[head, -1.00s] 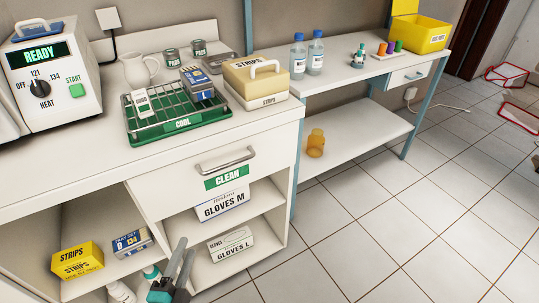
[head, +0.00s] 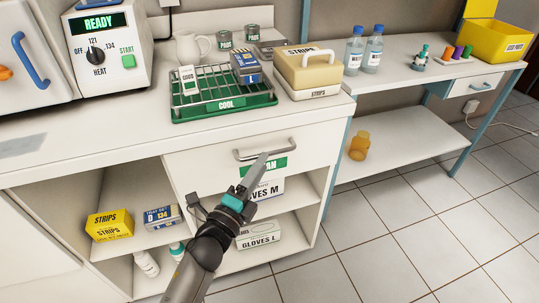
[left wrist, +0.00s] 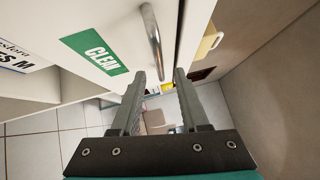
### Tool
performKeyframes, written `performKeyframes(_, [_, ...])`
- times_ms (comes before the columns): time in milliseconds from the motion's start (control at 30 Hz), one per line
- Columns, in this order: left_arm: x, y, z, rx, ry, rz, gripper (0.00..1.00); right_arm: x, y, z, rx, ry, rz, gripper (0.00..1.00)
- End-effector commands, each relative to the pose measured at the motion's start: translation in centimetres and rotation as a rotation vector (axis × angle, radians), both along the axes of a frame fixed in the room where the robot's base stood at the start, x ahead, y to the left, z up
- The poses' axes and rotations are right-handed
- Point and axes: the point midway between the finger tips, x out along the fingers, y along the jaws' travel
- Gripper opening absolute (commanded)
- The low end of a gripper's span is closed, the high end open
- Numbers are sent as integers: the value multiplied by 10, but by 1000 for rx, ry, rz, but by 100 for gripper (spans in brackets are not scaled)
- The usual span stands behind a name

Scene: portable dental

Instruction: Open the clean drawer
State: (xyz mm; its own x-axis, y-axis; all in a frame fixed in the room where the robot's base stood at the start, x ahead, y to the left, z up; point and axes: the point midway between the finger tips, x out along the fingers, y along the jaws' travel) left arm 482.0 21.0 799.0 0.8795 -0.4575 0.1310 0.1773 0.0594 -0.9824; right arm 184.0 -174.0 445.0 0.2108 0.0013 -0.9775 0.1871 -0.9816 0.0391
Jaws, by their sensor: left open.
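The clean drawer (head: 205,165) is shut flush under the worktop, with a green CLEAN label (left wrist: 96,52) on its white front. Its metal bar handle (head: 266,150) runs across the front; it also shows in the left wrist view (left wrist: 154,42). My left gripper (head: 257,168) is just in front of the drawer, its tips close to the handle and covering part of the label. In the left wrist view the two fingers (left wrist: 159,76) are apart and empty, with the handle just beyond their tips. I cannot tell whether they touch it. My right gripper is out of view.
A green COOL rack (head: 225,105) and a STRIPS box (head: 310,75) stand on the worktop above the drawer. Open shelves below hold GLOVES boxes (head: 258,237) and a yellow STRIPS box (head: 110,224). A side table (head: 400,165) stands at right. The tiled floor (head: 390,230) in front is clear.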

Motion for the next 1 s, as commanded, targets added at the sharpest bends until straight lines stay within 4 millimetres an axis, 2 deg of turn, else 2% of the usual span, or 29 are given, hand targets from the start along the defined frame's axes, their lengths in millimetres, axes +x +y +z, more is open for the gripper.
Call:
performKeyframes(100, [18, -9, 2, 0, -1, 0, 45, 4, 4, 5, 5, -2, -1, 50])
performKeyframes(300, [37, -19, 5, -2, 0, 0, 45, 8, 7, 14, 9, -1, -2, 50])
performKeyframes(733, [44, -23, 6, 0, 1, 0, 45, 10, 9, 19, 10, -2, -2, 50])
performKeyframes(767, [44, -23, 6, 0, 1, 0, 44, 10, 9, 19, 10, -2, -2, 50])
performKeyframes(1000, [44, -23, 6, 0, 1, 0, 16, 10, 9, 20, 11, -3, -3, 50])
